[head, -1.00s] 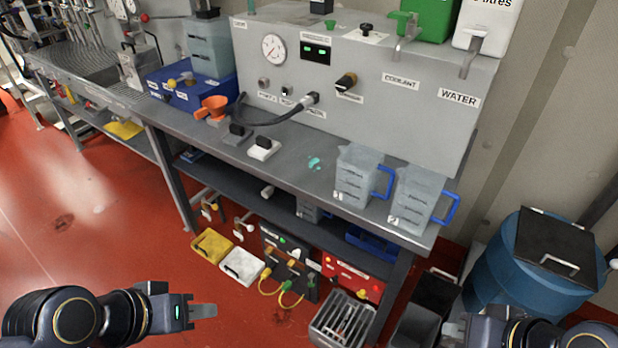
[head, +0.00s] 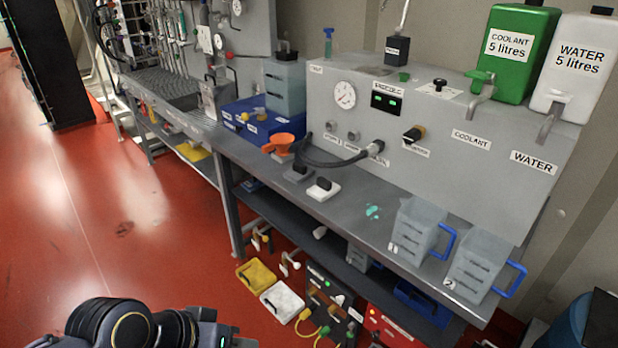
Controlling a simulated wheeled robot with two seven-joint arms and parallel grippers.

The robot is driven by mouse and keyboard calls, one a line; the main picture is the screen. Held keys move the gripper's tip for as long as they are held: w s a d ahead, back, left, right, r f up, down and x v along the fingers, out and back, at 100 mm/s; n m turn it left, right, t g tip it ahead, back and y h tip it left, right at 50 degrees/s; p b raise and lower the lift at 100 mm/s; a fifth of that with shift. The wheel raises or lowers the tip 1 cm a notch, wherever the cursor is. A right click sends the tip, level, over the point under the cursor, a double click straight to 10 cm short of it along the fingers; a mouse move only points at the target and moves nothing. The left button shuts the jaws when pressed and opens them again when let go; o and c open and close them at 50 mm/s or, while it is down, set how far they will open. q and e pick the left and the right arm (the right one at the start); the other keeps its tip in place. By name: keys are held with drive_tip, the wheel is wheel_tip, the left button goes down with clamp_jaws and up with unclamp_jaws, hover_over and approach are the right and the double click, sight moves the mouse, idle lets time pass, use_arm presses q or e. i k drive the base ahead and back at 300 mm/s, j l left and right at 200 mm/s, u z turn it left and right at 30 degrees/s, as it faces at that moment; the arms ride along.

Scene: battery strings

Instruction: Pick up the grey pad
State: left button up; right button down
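A small grey pad (head: 298,174) with a black block-shaped handle on top lies on the grey workbench (head: 375,205). It sits just left of a similar white pad (head: 323,189) with a black handle, near the bench's front edge. Part of my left gripper (head: 240,343) shows at the bottom edge, low in front of the bench and well away from the grey pad. Its fingertips are cut off or too small to read. My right gripper is outside the view.
Two clear jugs with blue handles (head: 417,230) (head: 482,266) stand at right. A blue box (head: 255,121) is at left. Yellow (head: 256,276) and white (head: 283,301) items lie on the red floor.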

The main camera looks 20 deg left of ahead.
sight(300, 172)
drive_tip(key=i+j+z, duration=0.1)
drive_tip(key=z, duration=0.25)
drive_tip(key=j+z, duration=0.4)
drive_tip(key=i+j+z, duration=0.1)
drive_tip(key=j+z, duration=0.25)
drive_tip(key=l, duration=0.1)
